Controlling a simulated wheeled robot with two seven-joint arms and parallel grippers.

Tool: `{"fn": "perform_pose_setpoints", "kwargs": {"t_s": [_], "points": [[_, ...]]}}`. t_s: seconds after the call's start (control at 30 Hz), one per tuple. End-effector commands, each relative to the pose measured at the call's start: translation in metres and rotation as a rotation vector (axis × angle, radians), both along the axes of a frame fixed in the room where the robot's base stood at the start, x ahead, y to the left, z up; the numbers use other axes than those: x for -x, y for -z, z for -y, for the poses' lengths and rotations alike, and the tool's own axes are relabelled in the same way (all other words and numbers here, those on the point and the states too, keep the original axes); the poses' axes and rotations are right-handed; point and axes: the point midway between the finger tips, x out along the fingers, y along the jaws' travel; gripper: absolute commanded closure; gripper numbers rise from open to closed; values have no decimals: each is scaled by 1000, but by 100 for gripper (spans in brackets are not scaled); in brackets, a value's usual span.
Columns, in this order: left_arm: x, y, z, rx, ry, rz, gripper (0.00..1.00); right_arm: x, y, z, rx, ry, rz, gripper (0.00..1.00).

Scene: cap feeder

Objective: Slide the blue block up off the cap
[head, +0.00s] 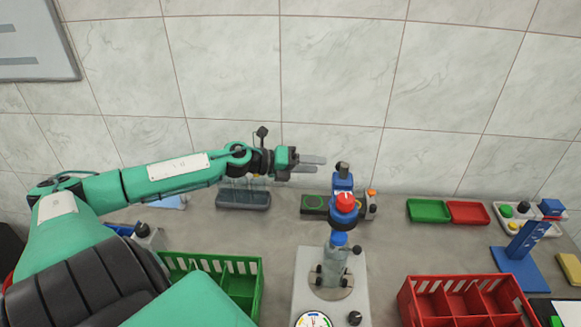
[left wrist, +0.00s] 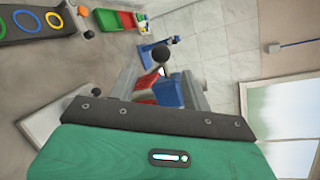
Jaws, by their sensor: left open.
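The blue block (head: 343,181) is high on the upright feeder in the head view, below its dark top knob. A red rounded part (head: 346,202), perhaps the cap, shows at its front. My left gripper (head: 324,164) is open and empty, its fingers pointing right towards the top of the feeder, just left of it. In the left wrist view, blue (left wrist: 171,92) and red (left wrist: 145,88) surfaces show between the open fingers (left wrist: 160,85), with a dark ball (left wrist: 160,53) beyond. I cannot tell whether the fingers flank the block. My right gripper is not in view.
The feeder's grey base (head: 303,285) has a dial. A green crate (head: 260,280) is at left and a red crate (head: 410,300) at right. Green (head: 428,210) and red (head: 467,212) trays sit behind. A blue stand (head: 522,240) is at far right. A tiled wall closes the back.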

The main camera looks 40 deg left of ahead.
Motion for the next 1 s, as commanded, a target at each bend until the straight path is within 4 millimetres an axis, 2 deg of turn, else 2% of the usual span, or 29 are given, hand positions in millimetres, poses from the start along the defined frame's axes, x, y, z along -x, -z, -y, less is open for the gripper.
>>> {"fn": "perform_pose_setpoints", "kwargs": {"t_s": [0.7,1.0], "points": [[37,-9,-28,1,1,-1,51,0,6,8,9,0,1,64],[42,-11,-33,0,0,0,51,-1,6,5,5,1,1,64]]}}
